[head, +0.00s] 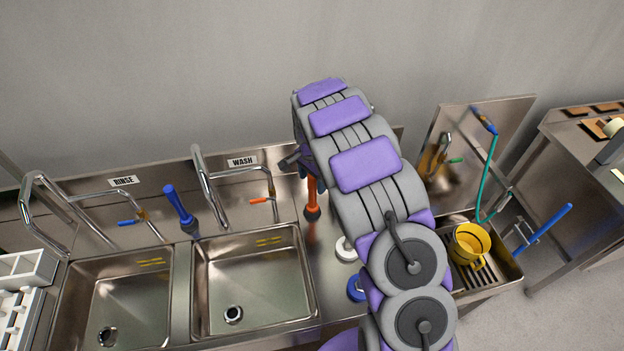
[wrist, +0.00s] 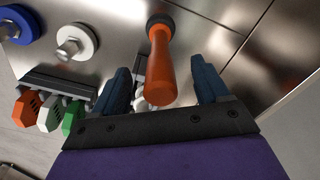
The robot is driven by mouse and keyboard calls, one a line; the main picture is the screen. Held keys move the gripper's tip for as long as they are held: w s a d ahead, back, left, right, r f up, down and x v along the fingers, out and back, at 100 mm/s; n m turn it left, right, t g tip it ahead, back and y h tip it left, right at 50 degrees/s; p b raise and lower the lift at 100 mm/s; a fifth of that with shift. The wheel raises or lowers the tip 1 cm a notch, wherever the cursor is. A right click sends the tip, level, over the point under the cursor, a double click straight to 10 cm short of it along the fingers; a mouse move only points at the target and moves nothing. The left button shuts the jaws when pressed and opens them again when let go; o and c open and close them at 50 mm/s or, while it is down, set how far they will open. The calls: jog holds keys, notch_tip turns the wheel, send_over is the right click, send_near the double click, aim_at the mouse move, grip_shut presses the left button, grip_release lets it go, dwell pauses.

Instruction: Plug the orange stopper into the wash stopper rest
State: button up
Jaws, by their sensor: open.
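The orange stopper (head: 312,197) stands upright on the steel counter just right of the wash sink (head: 255,285). In the wrist view, the orange stopper (wrist: 160,60) has its dark base on the steel and its handle pointing toward the camera. My gripper (wrist: 163,78) is open, with its dark blue fingers on either side of the handle and gaps showing on both sides. In the head view, my gripper (head: 293,160) is partly hidden by my arm beside the stopper's top. I cannot make out a separate wash stopper rest.
A blue stopper (head: 178,208) stands between the sinks. Curved taps (head: 205,185) rise behind them. White (wrist: 76,42) and blue (wrist: 15,24) discs lie near the orange stopper. A rack of colored knobs (wrist: 50,110) is close by. A yellow mug (head: 468,245) sits in the right tray.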

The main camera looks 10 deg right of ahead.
jog(key=shift+r, duration=0.6)
jog(key=shift+r, duration=0.7)
jog(key=shift+r+p, duration=0.35)
jog(key=shift+r, duration=0.3)
notch_tip(320, 180, up, 17)
jog(key=shift+a, duration=0.25)
jog(key=shift+s+r, duration=0.1)
dwell(1.3)
jog(key=s+f+n+b, duration=0.3)
jog(key=s+n, duration=0.1)
jog(key=s, duration=1)
jog(key=s+f+n+g+b, duration=0.1)
jog(key=s+f+n+b, duration=0.2)
jog(key=s, duration=1.2)
jog(key=s+f+n+b, duration=0.3)
jog(key=s+n, duration=0.2)
jog(key=s, duration=0.9)
jog(key=shift+s+d+g+b, duration=0.2)
jog(key=shift+s+g+b, duration=0.1)
jog(key=shift+s+g, duration=0.1)
